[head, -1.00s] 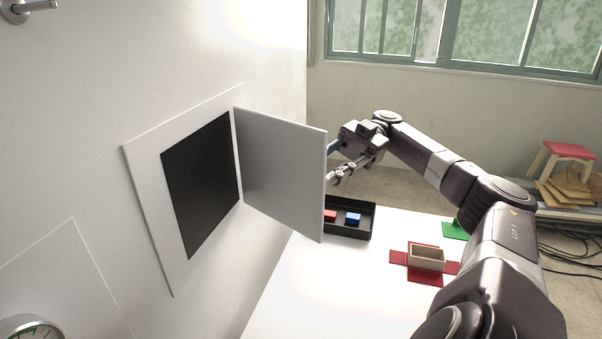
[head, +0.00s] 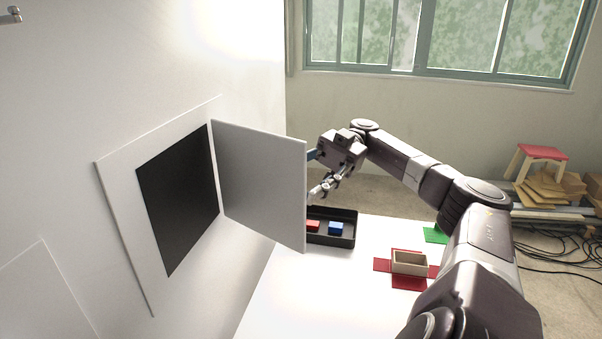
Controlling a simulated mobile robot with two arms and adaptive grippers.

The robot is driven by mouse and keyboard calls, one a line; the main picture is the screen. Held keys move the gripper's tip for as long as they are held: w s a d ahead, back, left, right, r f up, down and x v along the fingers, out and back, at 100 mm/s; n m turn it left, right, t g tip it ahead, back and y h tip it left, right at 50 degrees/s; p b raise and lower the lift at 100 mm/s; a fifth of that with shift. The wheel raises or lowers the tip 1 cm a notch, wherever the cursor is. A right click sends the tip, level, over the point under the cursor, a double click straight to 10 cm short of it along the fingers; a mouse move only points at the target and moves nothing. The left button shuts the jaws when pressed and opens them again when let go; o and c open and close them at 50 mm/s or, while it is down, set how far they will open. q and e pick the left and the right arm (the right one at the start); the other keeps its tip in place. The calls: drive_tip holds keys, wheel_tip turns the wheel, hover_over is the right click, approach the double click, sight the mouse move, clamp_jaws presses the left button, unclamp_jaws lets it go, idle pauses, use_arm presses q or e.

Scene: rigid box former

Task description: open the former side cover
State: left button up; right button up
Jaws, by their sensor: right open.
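The former side cover (head: 260,185) is a flat light-grey panel hinged at its left edge. It stands swung out, well away from the white frame (head: 125,200) in the machine wall. The dark opening (head: 180,198) behind it is exposed. My right gripper (head: 318,176) is open at the cover's free right edge. Part of it is hidden behind the panel, so I cannot tell whether it touches the cover. My left gripper is not in view.
A black tray (head: 345,240) with a red block (head: 313,226) and a blue block (head: 336,229) sits below my right gripper. A small open box (head: 409,263) on red flaps and a green sheet (head: 435,236) lie on the white table (head: 330,300). A stool (head: 543,153) stands far right.

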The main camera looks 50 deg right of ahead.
approach(282, 137)
drive_tip(key=shift+w+a+f, duration=0.1)
drive_tip(key=shift+a, duration=0.95)
drive_tip(key=shift+w+a+f, duration=0.1)
drive_tip(key=shift+w+a, duration=0.05)
drive_tip(key=shift+a, duration=0.95)
